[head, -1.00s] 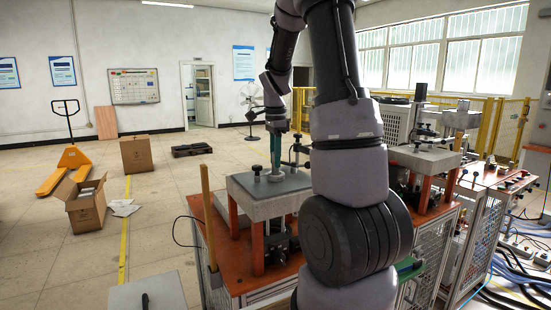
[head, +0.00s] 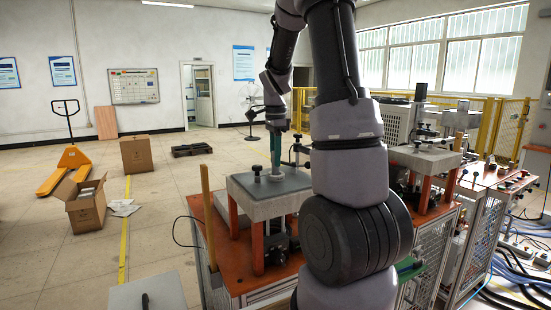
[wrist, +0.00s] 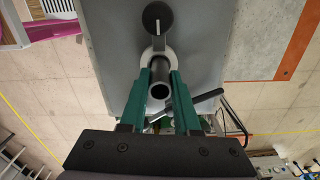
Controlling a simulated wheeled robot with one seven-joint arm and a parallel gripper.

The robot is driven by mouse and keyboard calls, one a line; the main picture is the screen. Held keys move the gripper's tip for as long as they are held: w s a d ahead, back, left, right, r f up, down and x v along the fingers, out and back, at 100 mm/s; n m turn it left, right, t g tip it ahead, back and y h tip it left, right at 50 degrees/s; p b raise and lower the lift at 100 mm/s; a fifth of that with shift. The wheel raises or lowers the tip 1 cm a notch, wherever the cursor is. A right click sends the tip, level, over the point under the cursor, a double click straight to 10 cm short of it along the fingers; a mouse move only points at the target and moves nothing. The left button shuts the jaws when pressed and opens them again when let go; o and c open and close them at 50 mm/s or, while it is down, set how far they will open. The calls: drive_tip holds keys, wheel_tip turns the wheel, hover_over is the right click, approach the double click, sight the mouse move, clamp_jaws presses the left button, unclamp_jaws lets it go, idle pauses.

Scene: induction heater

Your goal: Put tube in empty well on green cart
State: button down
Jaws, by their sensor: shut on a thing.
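My gripper (head: 275,162) has green fingers pointing down over a grey plate (head: 242,185) on an orange-legged station. In the wrist view, the fingers (wrist: 160,82) are shut on a dark grey hollow tube (wrist: 160,91), seen end-on. A pale ring-shaped seat (wrist: 172,53) on the plate shows just beyond the tube. In the head view the pale seat (head: 275,177) lies under the fingertips. I cannot tell whether the tube is inside it. A green piece (head: 410,268) shows low behind my arm. I cannot tell whether it belongs to the green cart, and no empty well is visible.
A black knob (wrist: 158,18) stands on the plate close to the tube. A wooden post (head: 208,215) rises at the station's left side. A similar station (head: 428,160) stands to the right. Open floor (head: 160,240) with an open cardboard box (head: 86,210) lies left.

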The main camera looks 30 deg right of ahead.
wheel_tip(320, 180, up, 9)
idle(1.5)
drive_tip(key=shift+f, duration=0.15)
